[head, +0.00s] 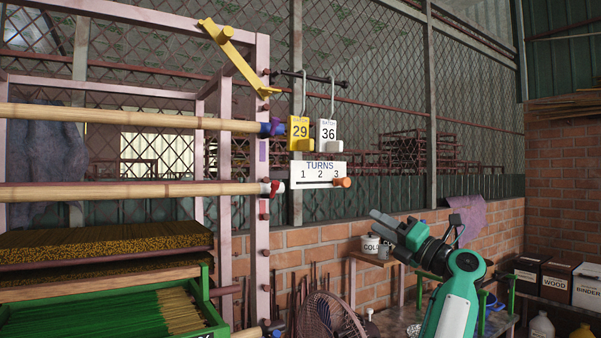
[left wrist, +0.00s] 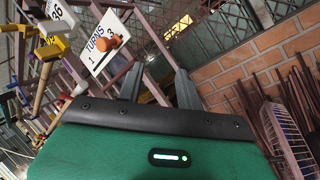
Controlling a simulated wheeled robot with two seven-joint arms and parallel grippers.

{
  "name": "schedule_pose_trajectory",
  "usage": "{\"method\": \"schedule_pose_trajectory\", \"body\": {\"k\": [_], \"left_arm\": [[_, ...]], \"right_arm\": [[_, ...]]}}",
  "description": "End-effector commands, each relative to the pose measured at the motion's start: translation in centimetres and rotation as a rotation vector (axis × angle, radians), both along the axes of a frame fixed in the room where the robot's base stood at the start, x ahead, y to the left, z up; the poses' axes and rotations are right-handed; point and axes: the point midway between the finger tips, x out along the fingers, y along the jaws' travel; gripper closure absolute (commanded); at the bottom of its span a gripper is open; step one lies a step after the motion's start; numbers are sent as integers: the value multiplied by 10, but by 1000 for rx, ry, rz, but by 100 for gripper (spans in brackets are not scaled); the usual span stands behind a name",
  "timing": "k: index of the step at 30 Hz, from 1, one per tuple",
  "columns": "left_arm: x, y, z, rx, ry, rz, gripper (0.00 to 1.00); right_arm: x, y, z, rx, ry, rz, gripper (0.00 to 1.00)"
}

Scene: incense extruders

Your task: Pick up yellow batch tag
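The yellow batch tag (head: 299,128), marked 29, hangs at the left end of a dark horizontal rod, beside the white batch tag (head: 327,130), marked 36. In the left wrist view the yellow tag (left wrist: 47,50) shows at the upper left, near the white tag (left wrist: 62,13). My left gripper (head: 374,222) is below and to the right of both tags, apart from them. In the left wrist view its two fingers (left wrist: 160,84) stand apart with nothing between them. My right gripper is not in view.
A white TURNS board (head: 318,171) with an orange knob (head: 342,183) is just below the tags. Bamboo poles (head: 130,119) on a pink frame (head: 263,220) reach in from the left. A fan (head: 329,318) stands below. A brick wall (head: 300,255) runs behind.

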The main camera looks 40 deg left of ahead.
Motion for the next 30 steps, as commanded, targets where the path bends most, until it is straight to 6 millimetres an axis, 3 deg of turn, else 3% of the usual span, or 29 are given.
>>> {"method": "schedule_pose_trajectory", "body": {"k": [1,6,12,15,21,25,30], "left_arm": [[-21,1,37,-85,-90,2,64],[-86,2,119,-374,-327,-15,64],[-159,-12,188,-680,-527,-95,64],[-188,-21,210,-800,-588,-141,64],[-221,-34,232,-928,-640,-202,64],[-221,-27,229,-950,-644,-211,64],[-209,2,216,-950,-644,-210,64]], "right_arm": [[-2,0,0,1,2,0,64],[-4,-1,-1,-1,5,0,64],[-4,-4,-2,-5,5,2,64],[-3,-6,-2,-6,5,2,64],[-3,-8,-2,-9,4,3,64],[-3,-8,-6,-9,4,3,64],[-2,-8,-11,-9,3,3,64]]}}
